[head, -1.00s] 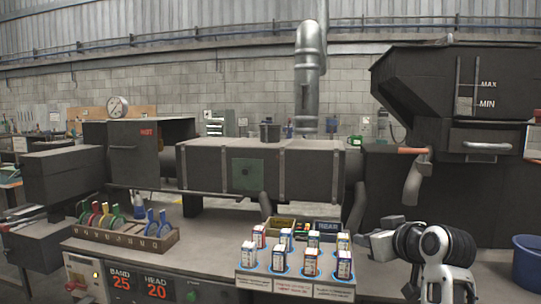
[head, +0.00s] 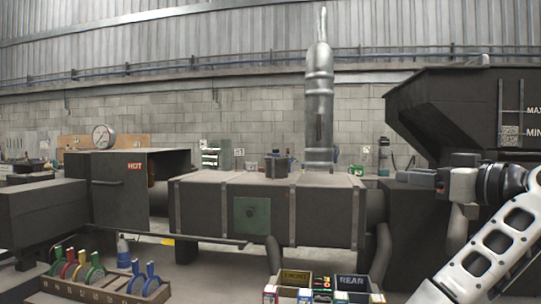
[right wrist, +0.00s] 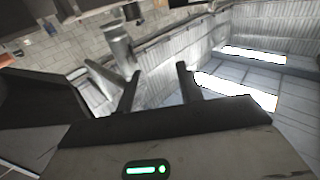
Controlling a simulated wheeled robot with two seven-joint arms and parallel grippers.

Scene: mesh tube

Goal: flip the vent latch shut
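A dark vent fitting (head: 276,166) stands on top of the long dark barrel housing (head: 325,215). It is small in the head view, and I cannot make out a latch on it or whether one is open or shut. My left gripper is not in view.
A silver vertical pipe (head: 319,105) rises behind the housing. A dark hopper (head: 450,110) stands at the right, behind my arm. A rack of coloured-handled tools (head: 100,288) is at lower left, and labelled bins (head: 352,283) with small boxes are at lower middle.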

